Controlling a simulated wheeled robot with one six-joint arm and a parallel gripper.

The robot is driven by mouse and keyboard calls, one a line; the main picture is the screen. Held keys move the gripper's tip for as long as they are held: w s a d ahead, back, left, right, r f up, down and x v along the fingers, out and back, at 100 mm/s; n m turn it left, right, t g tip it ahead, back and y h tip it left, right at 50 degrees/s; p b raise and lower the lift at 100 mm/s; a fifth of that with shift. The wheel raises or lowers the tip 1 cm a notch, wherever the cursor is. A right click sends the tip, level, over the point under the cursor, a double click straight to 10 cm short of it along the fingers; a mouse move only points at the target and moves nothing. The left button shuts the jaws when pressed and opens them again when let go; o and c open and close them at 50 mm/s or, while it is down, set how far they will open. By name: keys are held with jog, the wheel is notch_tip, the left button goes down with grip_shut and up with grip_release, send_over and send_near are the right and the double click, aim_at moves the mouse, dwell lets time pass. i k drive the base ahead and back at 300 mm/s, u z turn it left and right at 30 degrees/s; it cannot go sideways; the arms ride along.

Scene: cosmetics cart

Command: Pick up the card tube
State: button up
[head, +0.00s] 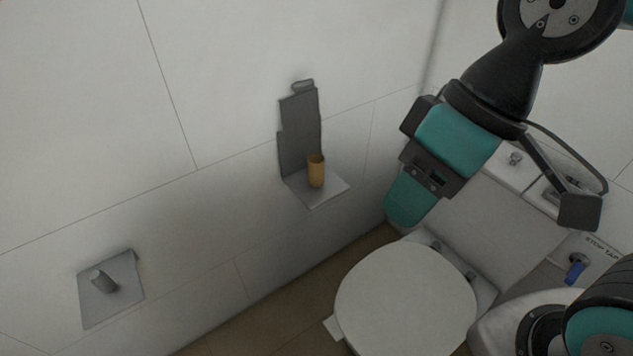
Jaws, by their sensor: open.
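The card tube (316,171) is a small brown cylinder. It stands upright on a small grey shelf (322,190) fixed to the wall, in the middle of the head view. My gripper (407,203) is the teal and black end of my arm, to the right of the tube in the picture and apart from it. It points down and to the left, is open and holds nothing that I can see. The gap between its fingers is hard to make out from this angle.
A dark grey back plate (299,130) rises behind the shelf. A toilet with a closed white lid (405,298) stands below right. A grey wall holder (108,288) with a short peg is at lower left. The wall between holder and shelf is clear.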

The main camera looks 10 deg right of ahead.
aim_at(315, 161)
jog(key=k, duration=0.8)
jog(key=u, duration=2)
jog(key=i, duration=1.45)
jog(key=z, duration=1.95)
jog(key=i, duration=1)
